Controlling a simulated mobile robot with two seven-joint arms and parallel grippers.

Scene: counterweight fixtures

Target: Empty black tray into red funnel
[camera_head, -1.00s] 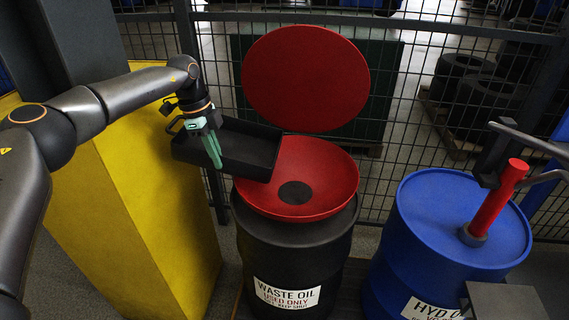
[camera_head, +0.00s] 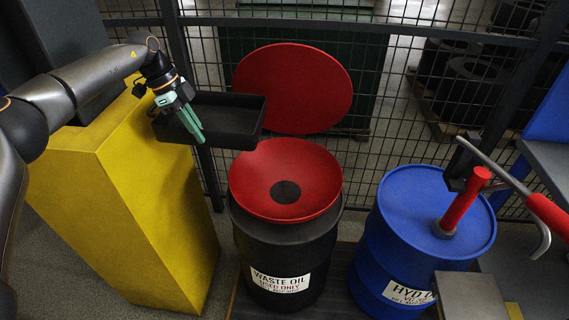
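The black tray (camera_head: 232,121) is in the air, left of and above the red funnel (camera_head: 313,178) in the picture. It looks roughly level, and no contents can be made out in its dark inside. My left gripper (camera_head: 192,125), with green fingers, is at the tray's left end and is shut on it, the grip itself partly hidden. The funnel is a wide red bowl with a dark round opening, on a black drum (camera_head: 284,246) labelled "WASTE OIL USED ONLY". Its round red lid (camera_head: 293,88) stands raised behind it. My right gripper is out of view.
A yellow cabinet (camera_head: 125,215) stands left, below my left arm. A blue drum (camera_head: 395,245) with a red pump (camera_head: 462,205) and a metal lever stands right. A wire mesh fence (camera_head: 400,110) closes off the back, with tyres (camera_head: 470,85) beyond.

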